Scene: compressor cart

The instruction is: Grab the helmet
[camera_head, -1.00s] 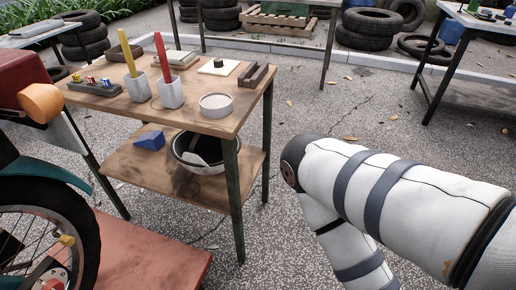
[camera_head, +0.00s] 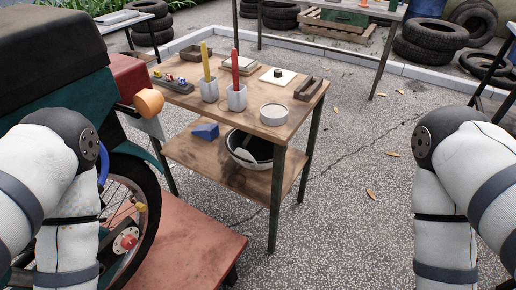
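A round white thing with a dark inside, likely the helmet turned open side up (camera_head: 245,152), sits on the lower shelf of a wooden table. The tabletop above and the table's front leg partly cover it. My left and right arms show at the left and right edges with their elbows bent. Both grippers are out of view, below the frame, and neither arm reaches the table.
The wooden table (camera_head: 262,117) holds cups with a yellow and a red stick, a round tin (camera_head: 274,114) and small trays. A blue wedge (camera_head: 205,131) lies beside the helmet. A motorcycle on a red platform (camera_head: 190,250) stands at left. Pavement right of the table is clear.

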